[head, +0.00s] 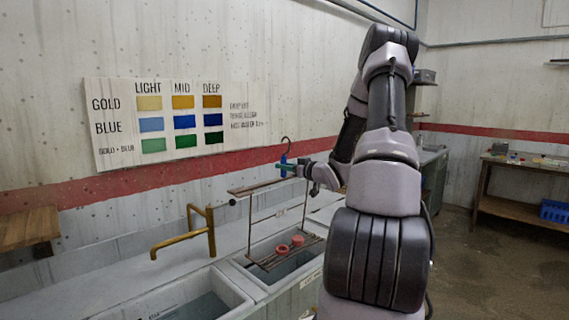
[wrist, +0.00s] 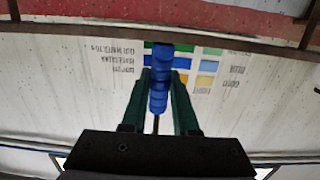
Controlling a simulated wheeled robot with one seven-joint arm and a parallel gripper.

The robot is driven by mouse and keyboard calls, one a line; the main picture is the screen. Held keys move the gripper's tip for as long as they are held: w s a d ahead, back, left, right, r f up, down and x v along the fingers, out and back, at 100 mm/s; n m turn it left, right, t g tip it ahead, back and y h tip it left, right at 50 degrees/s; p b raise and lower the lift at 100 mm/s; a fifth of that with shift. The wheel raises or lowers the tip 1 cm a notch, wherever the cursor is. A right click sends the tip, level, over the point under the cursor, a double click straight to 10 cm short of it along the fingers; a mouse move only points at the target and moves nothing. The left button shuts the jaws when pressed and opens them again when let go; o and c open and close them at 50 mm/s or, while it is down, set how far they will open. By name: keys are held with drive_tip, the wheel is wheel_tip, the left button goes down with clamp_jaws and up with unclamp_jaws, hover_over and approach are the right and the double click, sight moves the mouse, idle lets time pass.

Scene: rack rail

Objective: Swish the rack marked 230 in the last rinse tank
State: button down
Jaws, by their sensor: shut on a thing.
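My gripper (head: 288,168) is shut on the blue grip (head: 284,161) under the hook of a wire rack (head: 251,222). In the wrist view, the green fingers of my gripper (wrist: 158,82) close on both sides of the blue grip (wrist: 158,97). The rack hangs roughly upright, and its lower shelf holds two red-pink pieces (head: 282,249). The shelf shows over the opening of a rinse tank (head: 246,276); I cannot tell how far it is above or inside the rim. A small pale tag shows on the rack, but its number is unreadable.
Another tank (head: 240,301) sits at the lower left. A bent brass-coloured pipe (head: 190,231) stands beside the rack. A colour chart (head: 170,122) hangs on the wall behind. A wooden shelf (head: 28,227) is at far left. A bench (head: 520,162) and open floor are at right.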

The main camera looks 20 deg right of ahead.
wheel_tip(320, 180, down, 16)
drive_tip(key=shift+f, duration=0.25)
idle(0.6)
drive_tip(key=shift+s, duration=0.1)
drive_tip(key=shift+s+d, duration=0.3)
drive_tip(key=shift+s, duration=0.35)
drive_tip(key=shift+w, duration=0.1)
drive_tip(key=x, duration=0.3)
drive_tip(key=shift+r, duration=0.1)
idle(0.5)
idle(2.4)
